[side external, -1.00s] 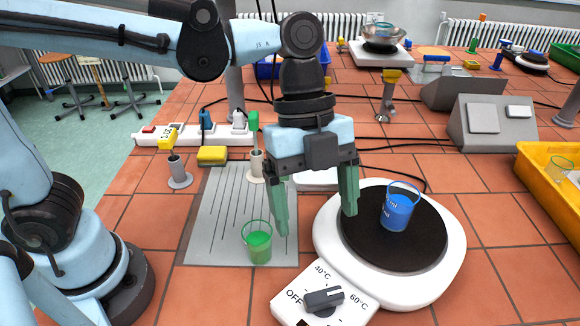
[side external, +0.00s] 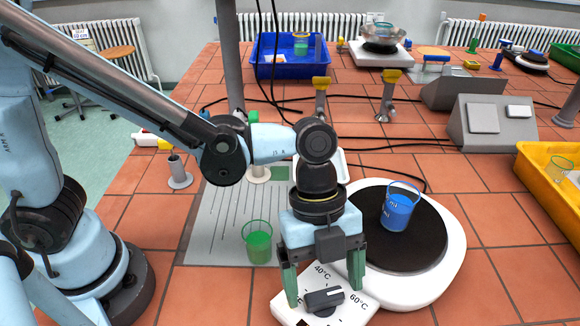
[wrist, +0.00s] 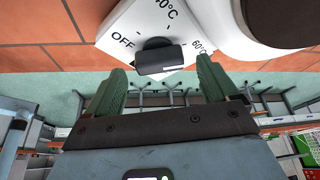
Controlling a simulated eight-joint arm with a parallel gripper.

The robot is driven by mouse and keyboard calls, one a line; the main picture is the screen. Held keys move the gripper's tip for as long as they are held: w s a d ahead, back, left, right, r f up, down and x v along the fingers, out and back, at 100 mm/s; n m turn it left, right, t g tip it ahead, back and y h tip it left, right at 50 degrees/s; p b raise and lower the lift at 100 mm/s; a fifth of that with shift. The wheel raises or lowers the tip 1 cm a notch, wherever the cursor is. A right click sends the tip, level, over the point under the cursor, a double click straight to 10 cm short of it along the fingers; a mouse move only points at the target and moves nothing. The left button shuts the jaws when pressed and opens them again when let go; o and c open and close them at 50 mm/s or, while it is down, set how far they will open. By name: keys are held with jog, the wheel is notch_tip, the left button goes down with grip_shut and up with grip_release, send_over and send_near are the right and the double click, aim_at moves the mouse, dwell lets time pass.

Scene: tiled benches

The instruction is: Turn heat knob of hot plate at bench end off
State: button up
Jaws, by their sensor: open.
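The hot plate (side external: 440,268) is white with a round black top and stands at the front right of the bench. Its dark heat knob (side external: 324,300) sits on the white front panel, marked OFF, 40°C and 60°C. The knob's pale mark is on its right end, toward 60°C. My gripper (side external: 324,289) is open and points down, with one green finger on either side of the knob. In the wrist view the knob (wrist: 160,58) lies between and beyond the fingers, with gaps on both sides. The OFF label in the side view is mostly hidden by the left finger.
A beaker of blue liquid (side external: 398,210) stands on the hot plate's black top. A beaker of green liquid (side external: 257,243) stands left of my gripper on a grey mat (side external: 205,225). A yellow tray (side external: 545,205) is at the right edge.

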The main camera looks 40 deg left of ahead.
jog(key=shift+s+d+f, duration=0.15)
jog(key=shift+f, duration=0.4)
jog(key=shift+c, duration=0.3)
jog(key=c, duration=1)
